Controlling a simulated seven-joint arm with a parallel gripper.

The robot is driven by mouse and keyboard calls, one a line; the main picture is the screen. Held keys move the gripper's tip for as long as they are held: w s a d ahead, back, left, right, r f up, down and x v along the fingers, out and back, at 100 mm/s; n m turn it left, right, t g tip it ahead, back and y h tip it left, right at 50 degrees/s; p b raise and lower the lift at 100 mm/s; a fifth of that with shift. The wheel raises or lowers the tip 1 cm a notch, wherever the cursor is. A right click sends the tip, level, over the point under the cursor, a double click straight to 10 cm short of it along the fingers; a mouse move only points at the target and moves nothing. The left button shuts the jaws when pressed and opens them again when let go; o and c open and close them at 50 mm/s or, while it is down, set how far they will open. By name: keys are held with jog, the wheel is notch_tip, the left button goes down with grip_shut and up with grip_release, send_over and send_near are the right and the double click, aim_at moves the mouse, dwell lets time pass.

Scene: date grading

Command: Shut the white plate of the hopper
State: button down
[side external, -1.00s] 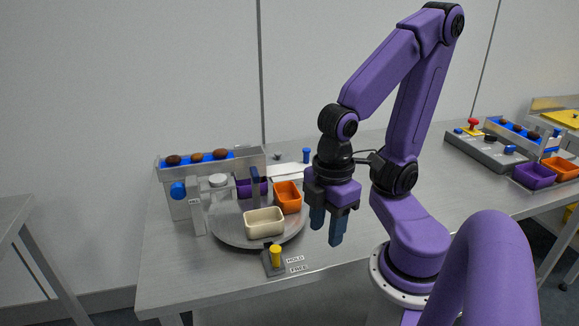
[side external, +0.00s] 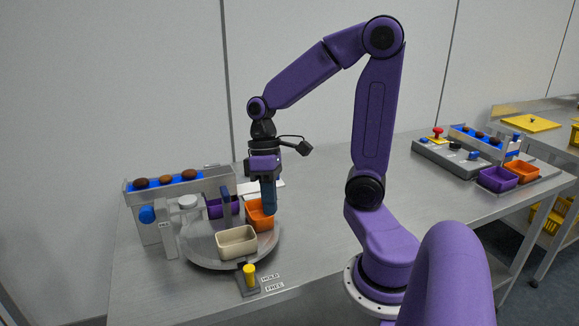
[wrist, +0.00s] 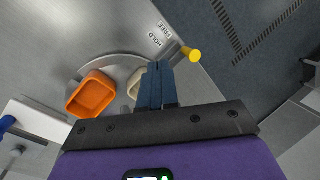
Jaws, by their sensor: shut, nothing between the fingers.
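The hopper (side external: 217,183) is the grey housing at the back left, with dark dates on a blue strip along its top. Its white plate (side external: 277,184) lies flat, sticking out to the right of the housing; my gripper partly covers it in the side view. In the wrist view the white plate (wrist: 35,122) is at lower left, with a blue knob (wrist: 5,125) at the picture's edge. My gripper (side external: 270,212) points down, shut and empty, in front of the plate by the orange bowl. Its fingertips (wrist: 160,66) overlap the cream bowl in the wrist view.
A turntable (side external: 205,263) carries an orange bowl (side external: 257,222), a cream bowl (side external: 236,242) and a purple bowl (side external: 214,209). A yellow lever (side external: 249,275) stands at the front by HOLD and FREE labels.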

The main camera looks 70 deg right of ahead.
jog(key=w+d+r+m+t+y, duration=0.15)
jog(key=d+m+t, duration=0.35)
jog(key=d, duration=0.7)
jog(key=d+m+t+y, duration=0.2)
jog(key=d+m, duration=0.4)
jog(key=d, duration=0.5)
jog(key=s+d+m+t+h, duration=0.25)
jog(key=s+d+m, duration=0.2)
jog(key=d, duration=0.35)
jog(key=w+a+f, duration=0.5)
jog(key=w+f, duration=0.1)
jog(key=w, duration=0.3)
jog(key=shift+a+f+n+t+y, duration=0.25)
jog(key=shift+f+n+t+y, duration=0.1)
jog(key=shift+t, duration=0.1)
jog(key=w+a, duration=0.6)
jog(key=shift+w+a, duration=0.3)
jog(key=shift+a, duration=0.05)
